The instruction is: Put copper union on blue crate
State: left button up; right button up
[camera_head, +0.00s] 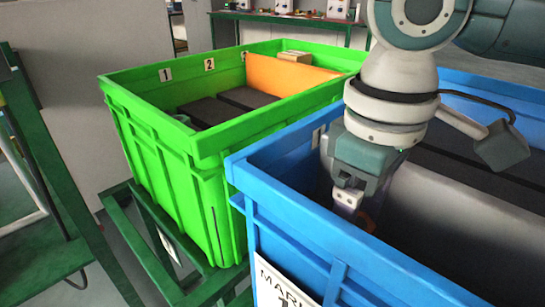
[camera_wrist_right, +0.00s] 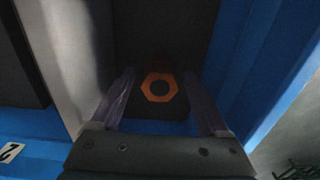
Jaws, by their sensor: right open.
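In the head view my right gripper (camera_head: 358,208) points down inside the near left part of the blue crate (camera_head: 330,245). My left gripper is not in view.
A green crate (camera_head: 185,150) stands left of the blue one, with dark blocks (camera_head: 215,108), an orange divider (camera_head: 285,76) and a small cardboard box (camera_head: 295,56). A grey divider (camera_head: 450,220) runs through the blue crate, close to my right gripper. A green frame (camera_head: 150,225) stands below.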

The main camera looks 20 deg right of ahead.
aim_at(357, 222)
notch_tip(357, 222, up, 12)
jog(key=p, duration=0.3)
jog(key=shift+r, duration=0.15)
